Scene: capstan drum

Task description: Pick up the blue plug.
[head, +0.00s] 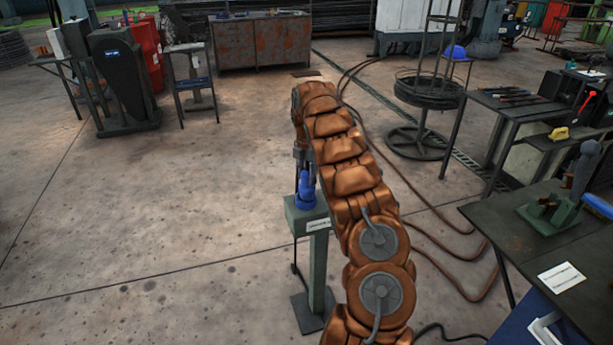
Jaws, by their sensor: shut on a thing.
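The blue plug (306,193) is upright at the top of a green-grey post (318,265) near the middle of the head view. My gripper (304,170) points down from the end of my copper-coloured arm and is shut on the upper part of the plug. My arm hides part of the gripper and the post's right side. The plug's lower end is at the post's top box; I cannot tell whether it is seated in it or just clear of it.
A dark workbench (487,222) with a green clamp (553,212) stands at the right. A wire-coil stand (420,140) is behind it. Brown hoses (440,215) lie on the floor right of my arm. The floor at left is clear.

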